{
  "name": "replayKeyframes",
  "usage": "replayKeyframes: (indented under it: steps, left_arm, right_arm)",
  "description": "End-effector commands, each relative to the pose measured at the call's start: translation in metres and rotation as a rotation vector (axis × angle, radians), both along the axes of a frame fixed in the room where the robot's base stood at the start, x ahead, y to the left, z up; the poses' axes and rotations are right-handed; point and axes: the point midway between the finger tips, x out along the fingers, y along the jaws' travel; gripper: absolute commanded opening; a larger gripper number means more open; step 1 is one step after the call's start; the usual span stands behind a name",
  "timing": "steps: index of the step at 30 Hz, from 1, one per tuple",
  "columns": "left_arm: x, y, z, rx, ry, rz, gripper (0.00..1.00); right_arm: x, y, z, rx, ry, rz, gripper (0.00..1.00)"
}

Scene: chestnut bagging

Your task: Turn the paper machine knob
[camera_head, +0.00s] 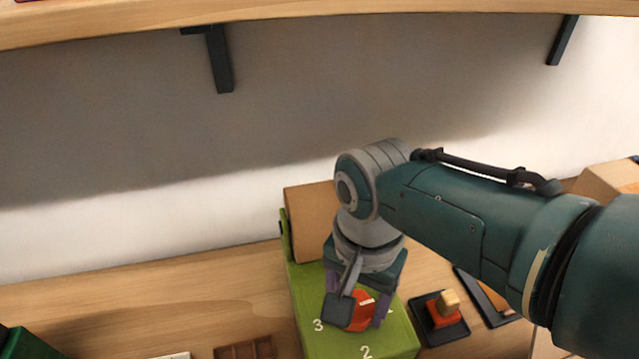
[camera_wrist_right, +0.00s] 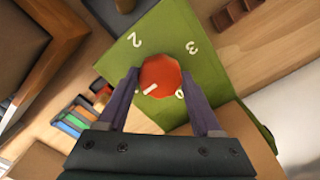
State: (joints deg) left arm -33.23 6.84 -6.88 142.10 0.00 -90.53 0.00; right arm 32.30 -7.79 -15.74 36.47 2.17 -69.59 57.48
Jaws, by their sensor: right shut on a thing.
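The paper machine (camera_head: 315,290) is a green box with white numbers, standing on the wooden counter. Its red knob (camera_head: 361,312) has a white pointer mark and sits on the numbered face, with a 3 and a 2 readable beside it. My right gripper (camera_head: 358,312) reaches down from above, its two purple fingers on either side of the knob and shut on it. The right wrist view shows the knob (camera_wrist_right: 161,76) between the fingertips, with the green face (camera_wrist_right: 170,35) around it. My left gripper is not in view.
A brown paper roll or box (camera_head: 308,215) is behind the machine. A small dark tray (camera_head: 440,335) with a red and tan piece is to its right. A brown divided tray (camera_head: 245,350) is front left. A wooden shelf (camera_head: 300,22) hangs above.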

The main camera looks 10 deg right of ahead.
Motion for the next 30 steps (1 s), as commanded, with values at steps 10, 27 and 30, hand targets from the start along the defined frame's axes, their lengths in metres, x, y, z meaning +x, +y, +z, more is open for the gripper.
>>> replayKeyframes:
  steps: [10, 27, 30]
  left_arm:
    - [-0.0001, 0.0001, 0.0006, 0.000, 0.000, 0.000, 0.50]
    - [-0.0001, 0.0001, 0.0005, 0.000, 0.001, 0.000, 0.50]
    - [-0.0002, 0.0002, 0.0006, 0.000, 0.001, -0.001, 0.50]
  right_arm:
    - [0.0011, -0.0004, 0.0004, -0.001, -0.003, -0.040, 0.11]
    - [0.0006, -0.0005, 0.0002, -0.001, -0.001, -0.039, 0.96]
    - [0.0005, -0.0004, 0.0001, -0.001, -0.001, -0.039, 0.96]
